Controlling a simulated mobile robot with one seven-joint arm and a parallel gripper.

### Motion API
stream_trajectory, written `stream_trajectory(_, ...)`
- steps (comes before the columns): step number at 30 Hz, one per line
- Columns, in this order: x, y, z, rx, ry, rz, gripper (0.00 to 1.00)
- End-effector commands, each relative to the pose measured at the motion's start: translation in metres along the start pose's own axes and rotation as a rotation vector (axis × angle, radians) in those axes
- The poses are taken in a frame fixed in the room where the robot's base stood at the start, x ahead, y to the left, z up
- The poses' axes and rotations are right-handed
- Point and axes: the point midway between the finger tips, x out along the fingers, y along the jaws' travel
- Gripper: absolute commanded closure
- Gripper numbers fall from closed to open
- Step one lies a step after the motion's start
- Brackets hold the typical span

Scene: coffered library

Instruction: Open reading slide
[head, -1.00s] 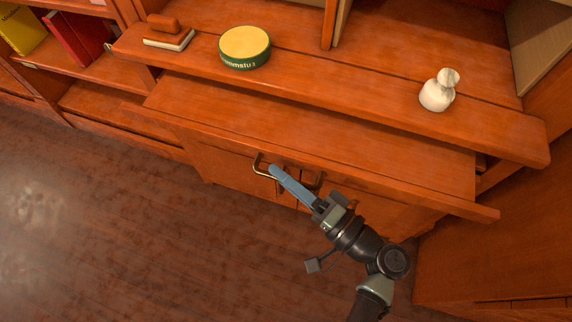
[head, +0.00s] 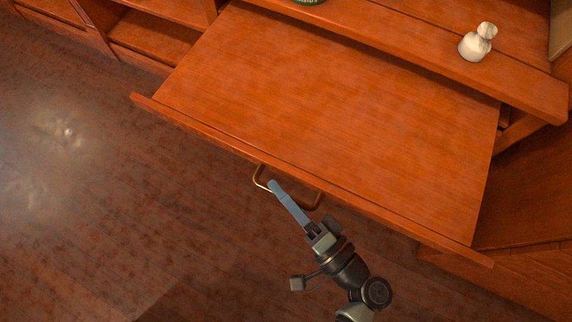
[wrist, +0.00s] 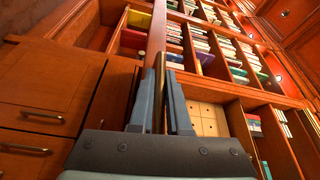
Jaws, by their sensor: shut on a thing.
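The reading slide (head: 330,120) is a flat wooden board pulled far out from under the shelf ledge in the head view. Its front edge carries a brass bow handle (head: 261,177). My gripper (head: 275,187) is at the handle, with its blue-grey fingers shut on the bar. In the wrist view, my gripper's fingers (wrist: 160,105) close on the brass handle bar (wrist: 159,90) between them. Part of the handle is hidden behind the fingers in the head view.
A white figurine (head: 475,43) stands on the ledge (head: 420,50) above the slide. A green tin's edge (head: 308,2) shows at the top. Cabinet panels (head: 530,190) stand at the right. The wooden floor (head: 90,200) at the left and front is clear.

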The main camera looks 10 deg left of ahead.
Motion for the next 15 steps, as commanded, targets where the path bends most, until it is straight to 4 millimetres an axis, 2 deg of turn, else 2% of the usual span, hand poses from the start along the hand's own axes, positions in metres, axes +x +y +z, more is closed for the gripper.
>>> stream_trajectory(8,-0.0006,0.0,0.0001,-0.001,0.001,0.0,1.0)
stream_trajectory(9,-0.0006,0.0,0.0001,0.0,0.001,0.0,0.83)
stream_trajectory(14,-0.0005,0.0001,0.0,0.0,0.001,0.0,0.55)
stream_trajectory(15,-0.0004,0.0001,0.0,0.0,0.001,0.0,0.55)
